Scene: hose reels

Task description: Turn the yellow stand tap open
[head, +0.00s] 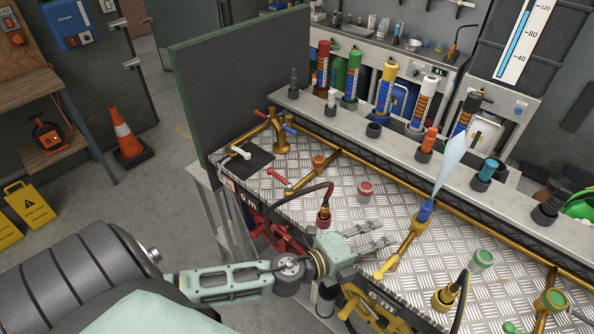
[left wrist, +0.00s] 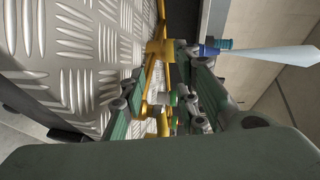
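The yellow stand tap (head: 408,240) stands on the ribbed metal deck, right of centre in the head view. A yellow lever (head: 387,268) slants down-left from it, and a blue fitting (head: 426,211) with a pale blue tapered plume tops it. The tap also shows at the upper middle of the left wrist view (left wrist: 157,48). My left gripper (head: 384,236) is just left of the tap, its fingers pointing toward it. The fingers are spread, with yellow parts seen between them in the wrist view (left wrist: 160,100); contact is unclear. My right gripper is not in view.
A raised shelf (head: 400,148) with coloured cylinders runs behind the deck. A brass pipe tap (head: 281,140) is farther back.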

